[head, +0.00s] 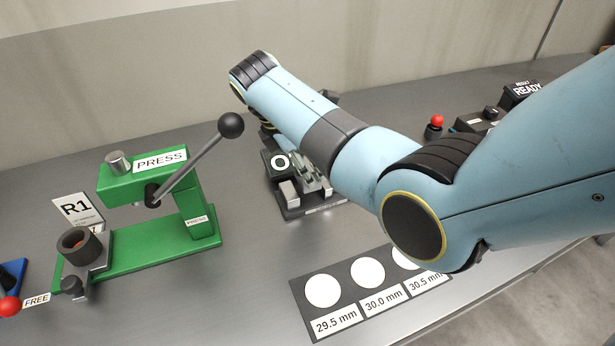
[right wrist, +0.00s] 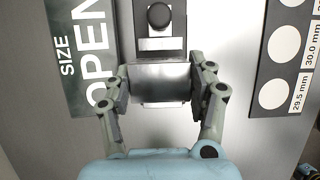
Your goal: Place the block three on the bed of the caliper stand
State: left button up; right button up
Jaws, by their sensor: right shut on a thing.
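The caliper stand (head: 318,209) is on the bench in the middle of the head view, under my right arm, which partly covers it. Its dark sign shows part of a white letter there and reads "SIZE OPEN" in the right wrist view (right wrist: 70,62). In the right wrist view, my right gripper (right wrist: 160,92) is shut on a plain silver block, block three (right wrist: 160,84), with one finger on each side. The block is in front of the stand's dark part with a black knob (right wrist: 159,17). I cannot tell whether it touches the bed. My left gripper is not in view.
A green press (head: 150,250) with a long ball-ended lever (head: 231,125) stands to the left. A dark mat (head: 345,310) with white size circles lies in front. A device marked "READY" (head: 527,90) is at the back right. Bare bench lies between press and mat.

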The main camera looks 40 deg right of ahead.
notch_tip(320, 180, down, 4)
jog(key=shift+r, duration=0.25)
jog(key=shift+f, duration=0.1)
jog(key=o, duration=1.5)
jog(key=shift+f, duration=0.15)
jog(key=p+v, duration=0.5)
jog(key=v, duration=0.7)
